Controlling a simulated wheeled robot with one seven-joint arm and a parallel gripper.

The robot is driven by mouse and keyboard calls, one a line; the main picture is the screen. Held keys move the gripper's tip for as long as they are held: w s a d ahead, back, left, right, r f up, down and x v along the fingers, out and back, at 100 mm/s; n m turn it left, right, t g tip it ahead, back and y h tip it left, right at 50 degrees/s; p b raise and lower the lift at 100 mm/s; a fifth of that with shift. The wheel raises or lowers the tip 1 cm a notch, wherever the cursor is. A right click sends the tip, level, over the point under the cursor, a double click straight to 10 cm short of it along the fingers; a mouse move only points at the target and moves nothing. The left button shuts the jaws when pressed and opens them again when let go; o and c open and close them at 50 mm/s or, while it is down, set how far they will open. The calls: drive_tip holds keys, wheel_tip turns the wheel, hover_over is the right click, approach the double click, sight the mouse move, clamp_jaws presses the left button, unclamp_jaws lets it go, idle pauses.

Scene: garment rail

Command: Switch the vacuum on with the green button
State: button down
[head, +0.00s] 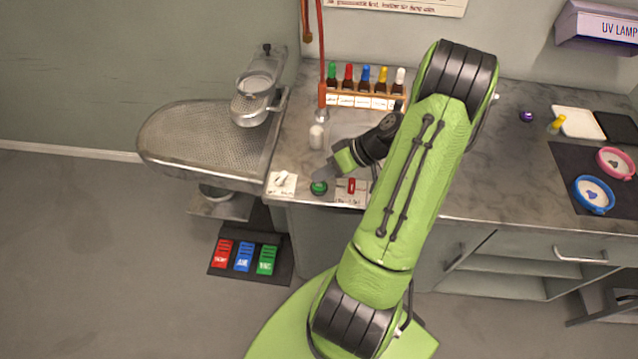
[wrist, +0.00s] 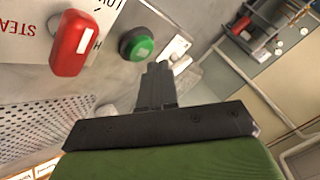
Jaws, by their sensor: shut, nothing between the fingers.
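The green button (head: 319,187) is a round green cap in a dark collar at the counter's front edge. It also shows in the wrist view (wrist: 138,45), just above and left of my fingertips. My gripper (head: 323,172) is shut and empty, with its fingertips close beside the button on its far side. In the wrist view its dark fingers (wrist: 158,72) are together and do not overlap the green cap. I cannot tell the height gap between them. The vacuum itself is not clearly identifiable; a perforated pressing board (head: 205,140) stands to the left.
A red switch (head: 351,185) on a steam label sits right of the button, and a white switch (head: 283,179) sits left. A small white bottle (head: 316,137) and a rack of coloured bottles (head: 362,98) stand behind. Red, blue and green pedals (head: 244,257) lie on the floor.

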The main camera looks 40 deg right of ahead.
sight(323, 184)
drive_tip(key=shift+f, duration=0.1)
idle(0.5)
drive_tip(key=shift+f+b, duration=0.35)
drive_tip(key=shift+b, duration=0.1)
drive_tip(key=shift+f+b, duration=0.4)
idle(0.4)
drive_tip(key=shift+r+p, duration=0.6)
drive_tip(key=shift+r, duration=0.25)
wheel_tip(323, 184, up, 5)
drive_tip(key=p, duration=0.4)
drive_tip(key=shift+r, duration=0.1)
